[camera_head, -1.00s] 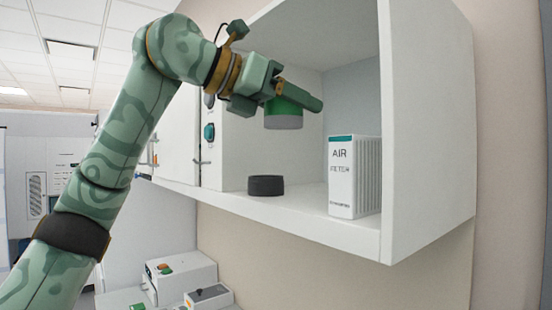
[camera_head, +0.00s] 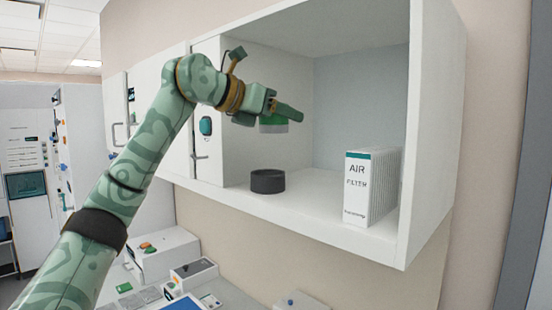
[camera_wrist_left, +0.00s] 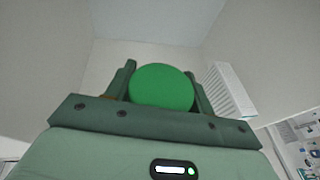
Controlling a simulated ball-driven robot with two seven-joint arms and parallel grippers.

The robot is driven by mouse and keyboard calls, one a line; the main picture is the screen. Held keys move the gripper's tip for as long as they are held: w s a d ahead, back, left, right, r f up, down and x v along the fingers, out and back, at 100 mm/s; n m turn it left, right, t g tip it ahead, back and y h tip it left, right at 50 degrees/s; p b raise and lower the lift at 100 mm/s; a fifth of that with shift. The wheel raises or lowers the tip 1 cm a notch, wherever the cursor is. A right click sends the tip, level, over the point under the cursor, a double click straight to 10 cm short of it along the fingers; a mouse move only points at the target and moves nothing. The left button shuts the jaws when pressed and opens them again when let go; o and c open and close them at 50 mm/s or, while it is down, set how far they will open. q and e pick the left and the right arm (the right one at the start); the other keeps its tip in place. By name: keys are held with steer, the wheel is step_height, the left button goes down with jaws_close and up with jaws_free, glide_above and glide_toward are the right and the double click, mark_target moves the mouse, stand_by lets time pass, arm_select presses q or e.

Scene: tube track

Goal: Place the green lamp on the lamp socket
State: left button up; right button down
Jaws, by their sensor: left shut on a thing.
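The green lamp (camera_head: 273,127) is in the jaws of my left gripper (camera_head: 284,112), above the shelf of the open wall cabinet. In the left wrist view its round green top (camera_wrist_left: 162,88) sits between the two fingers (camera_wrist_left: 162,82), which are shut on it. A short dark round piece, which looks like the lamp socket (camera_head: 267,182), stands on the cabinet shelf. The lamp is above the socket, apart from it and slightly to the right in the head view. The lamp's underside is partly hidden. My right gripper is not in view.
A white air filter box (camera_head: 370,187) stands on the shelf right of the socket, and its ribbed side (camera_wrist_left: 230,90) shows in the left wrist view. The cabinet's side wall (camera_head: 432,135) bounds the right. Boxes with buttons (camera_head: 162,252) are on the counter below.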

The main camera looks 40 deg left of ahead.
arm_select(q)
steer(key=w+a+f, duration=0.1)
steer(key=w+a, duration=0.1)
glide_above(273, 175)
steer(key=f, duration=0.5)
steer(key=shift+s+d, duration=0.15)
steer(key=shift+s, duration=0.1)
steer(key=shift+w+a+f+p, duration=0.2)
steer(key=shift+w+f+p, duration=0.15)
steer(key=shift+f, duration=0.2)
steer(key=f, duration=0.3)
steer(key=shift+w+f+b, duration=0.2)
steer(key=shift+b, duration=0.15)
steer(key=shift+s+a, duration=0.1)
steer(key=shift+a, duration=0.05)
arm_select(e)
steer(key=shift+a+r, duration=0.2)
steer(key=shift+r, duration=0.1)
arm_select(q)
steer(key=o, duration=1)
steer(key=shift+f, duration=0.1)
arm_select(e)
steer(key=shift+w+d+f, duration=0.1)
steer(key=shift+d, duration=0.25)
